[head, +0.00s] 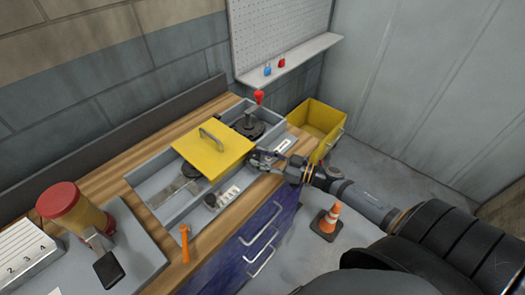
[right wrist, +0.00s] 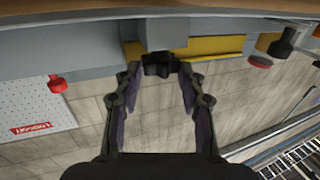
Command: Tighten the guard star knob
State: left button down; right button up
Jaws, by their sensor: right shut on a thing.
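The yellow guard plate (head: 200,150) with a grey handle lies over the grey metal machine bed on the bench; its yellow edge also shows in the right wrist view (right wrist: 216,46). A black star knob (right wrist: 158,66) is between the fingertips of my right gripper (right wrist: 158,72). My right gripper (head: 262,159) is at the right edge of the guard in the head view, shut on the knob, which it hides there. I cannot tell how tight the knob is. My left gripper is not in view.
A red-topped lever (head: 259,97) stands behind the guard. A yellow bin (head: 312,120) is right of the bench, and an orange cone (head: 328,219) stands on the floor. An orange tool (head: 185,243) and a red-capped container (head: 75,209) are at the left. Blue drawers (head: 235,243) front the bench.

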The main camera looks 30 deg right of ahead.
jog(key=m+h+p, duration=0.1)
jog(key=m+t+h+p, duration=0.2)
jog(key=shift+s+a+r+h, duration=0.2)
jog(key=shift+a+r+h, duration=0.05)
jog(key=shift+a+h, duration=0.1)
jog(key=shift+s+a+f+m+t+h+p, duration=0.15)
jog(key=shift+m+t+h+p, duration=0.15)
jog(key=shift+m+h+p, duration=0.55)
jog(key=shift+w+a+m+t+h+p, duration=0.1)
jog(key=shift+a+m+t+h+p, duration=0.3)
jog(key=shift+h, duration=0.85)
jog(key=shift+s+d+f+m+t+h+p, duration=0.1)
jog(key=shift+m+t+h+p, duration=0.15)
jog(key=shift+m+h, duration=0.7)
jog(key=shift+h, duration=0.4)
jog(key=o, duration=1.2)
jog(key=s, duration=1.2)
jog(key=shift+d, duration=0.1)
